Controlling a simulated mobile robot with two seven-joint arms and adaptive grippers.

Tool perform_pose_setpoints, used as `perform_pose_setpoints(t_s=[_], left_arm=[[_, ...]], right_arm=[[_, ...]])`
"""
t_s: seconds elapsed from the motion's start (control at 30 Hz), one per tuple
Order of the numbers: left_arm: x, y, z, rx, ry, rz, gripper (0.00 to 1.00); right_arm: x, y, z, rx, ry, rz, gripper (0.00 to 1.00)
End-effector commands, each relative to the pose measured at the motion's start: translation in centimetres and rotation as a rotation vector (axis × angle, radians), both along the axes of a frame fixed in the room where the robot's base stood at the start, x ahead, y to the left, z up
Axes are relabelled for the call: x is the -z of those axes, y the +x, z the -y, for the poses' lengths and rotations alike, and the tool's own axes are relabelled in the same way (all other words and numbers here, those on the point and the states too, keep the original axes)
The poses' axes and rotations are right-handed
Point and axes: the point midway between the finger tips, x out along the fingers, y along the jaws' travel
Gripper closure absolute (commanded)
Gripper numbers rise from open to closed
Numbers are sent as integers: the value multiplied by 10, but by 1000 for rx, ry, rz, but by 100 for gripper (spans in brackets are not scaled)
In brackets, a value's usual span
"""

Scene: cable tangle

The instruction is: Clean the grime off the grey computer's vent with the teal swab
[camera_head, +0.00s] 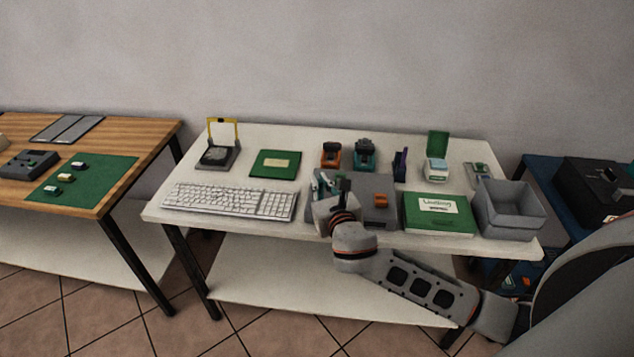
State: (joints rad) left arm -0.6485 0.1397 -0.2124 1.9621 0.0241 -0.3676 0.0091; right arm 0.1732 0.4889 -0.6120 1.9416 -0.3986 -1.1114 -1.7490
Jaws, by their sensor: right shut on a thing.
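A flat grey box (372,185), which looks like the grey computer, lies at the middle of the white table. A small orange-brown patch or block (381,200) shows on its front right; I cannot tell whether it is grime. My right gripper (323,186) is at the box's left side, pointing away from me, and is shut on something. Teal shows at its fingers, seemingly the teal swab (317,181), mostly hidden by the gripper. Contact between swab and vent cannot be made out. My left gripper is out of view.
A white keyboard (230,200) lies left of my gripper. A green box (438,213) and an open grey bin (510,210) stand to the right. Orange (331,155) and teal (365,155) devices stand behind. A wooden table (130,150) is at the left.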

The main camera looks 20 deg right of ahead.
Motion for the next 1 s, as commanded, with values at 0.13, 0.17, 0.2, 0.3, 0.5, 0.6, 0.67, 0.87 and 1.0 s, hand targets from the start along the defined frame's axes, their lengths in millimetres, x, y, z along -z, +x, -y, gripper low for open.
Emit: perform_pose_setpoints(t_s=[0.13,0.17,0.2,0.3,0.5,0.6,0.67,0.87,1.0], left_arm=[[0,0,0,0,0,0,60],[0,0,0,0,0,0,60],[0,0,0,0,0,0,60],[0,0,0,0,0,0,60],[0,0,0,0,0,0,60],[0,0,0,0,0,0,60],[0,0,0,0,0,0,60],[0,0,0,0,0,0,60],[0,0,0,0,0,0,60]], right_arm=[[0,0,0,0,0,0,100],[0,0,0,0,0,0,100],[0,0,0,0,0,0,100],[0,0,1,0,0,0,100],[0,-4,8,1,-2,1,100],[1,-6,11,1,-1,1,100],[1,-7,11,0,0,1,100],[1,-7,12,0,0,1,100],[1,-7,12,0,0,0,100]])
